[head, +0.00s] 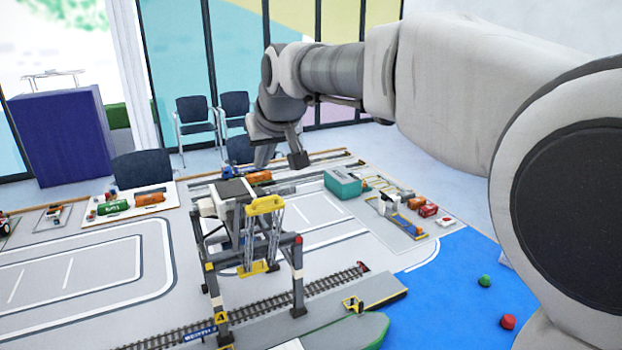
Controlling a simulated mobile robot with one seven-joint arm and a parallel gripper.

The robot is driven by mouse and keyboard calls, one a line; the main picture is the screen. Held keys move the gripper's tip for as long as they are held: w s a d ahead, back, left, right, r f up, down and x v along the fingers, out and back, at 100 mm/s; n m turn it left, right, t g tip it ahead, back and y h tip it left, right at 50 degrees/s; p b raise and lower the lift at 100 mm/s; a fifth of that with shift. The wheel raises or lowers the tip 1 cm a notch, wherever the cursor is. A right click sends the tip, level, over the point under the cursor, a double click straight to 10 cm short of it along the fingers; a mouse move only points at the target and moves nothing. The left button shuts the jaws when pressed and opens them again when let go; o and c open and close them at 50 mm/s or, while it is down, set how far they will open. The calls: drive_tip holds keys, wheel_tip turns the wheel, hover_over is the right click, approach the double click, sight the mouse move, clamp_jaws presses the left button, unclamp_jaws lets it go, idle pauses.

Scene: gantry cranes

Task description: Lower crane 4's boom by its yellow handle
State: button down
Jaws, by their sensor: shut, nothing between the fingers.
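A second yellow piece (258,268) hangs lower, between the legs. Which part is the boom is hard to tell. My gripper (282,158) is in the air above and behind the crane in the picture, pointing down. It is shut and empty, apart from the yellow piece.
A teal box (342,183) and small coloured blocks (428,210) lie on the table behind and right. A green hull (360,332) lies by the grey quay (330,315). The blue water area (430,300) is mostly clear. Chairs (195,118) stand beyond the table.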

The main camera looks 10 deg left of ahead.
drive_tip(key=x, duration=0.3)
drive_tip(key=shift+s+d+f, duration=0.1)
drive_tip(key=shift+s+f, duration=0.05)
drive_tip(key=shift+f, duration=0.05)
drive_tip(key=shift+s+d+f+p, duration=0.3)
drive_tip(key=shift+s+d+f, duration=0.1)
drive_tip(key=shift+s+f, duration=0.25)
drive_tip(key=shift+s+d+f, duration=0.2)
drive_tip(key=shift+s+f, duration=0.05)
drive_tip(key=shift+f, duration=0.4)
drive_tip(key=shift+f, duration=0.15)
